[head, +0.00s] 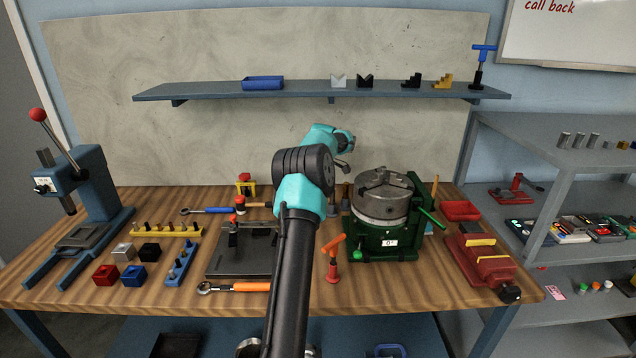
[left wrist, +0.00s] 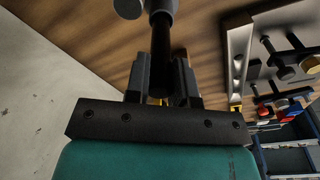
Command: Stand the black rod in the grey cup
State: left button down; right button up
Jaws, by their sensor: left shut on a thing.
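My left arm rises through the middle of the head view, and its gripper (head: 343,158) is over the back of the bench, left of the green chuck. In the left wrist view the gripper (left wrist: 163,75) is shut on the black rod (left wrist: 162,45), which runs between the fingers toward the top edge. Grey rounded parts lie at the rod's far end; I cannot tell whether they belong to the rod or the cup. A small grey piece, possibly the grey cup (head: 333,208), stands below the gripper, partly hidden by my arm. My right gripper is not in view.
The green-based chuck (head: 381,198) stands close right of the gripper. An orange-handled tool (head: 333,258) stands in front. A steel plate (head: 235,262) lies to the left, and a blue press (head: 85,200) at far left. The shelf (head: 300,92) spans the back wall.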

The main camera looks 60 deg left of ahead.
pick_arm(q)
jog(key=shift+f, duration=1.95)
dwell(2.3)
jog(key=shift+c, duration=2.4)
grip_release()
jog(key=shift+r, duration=2.95)
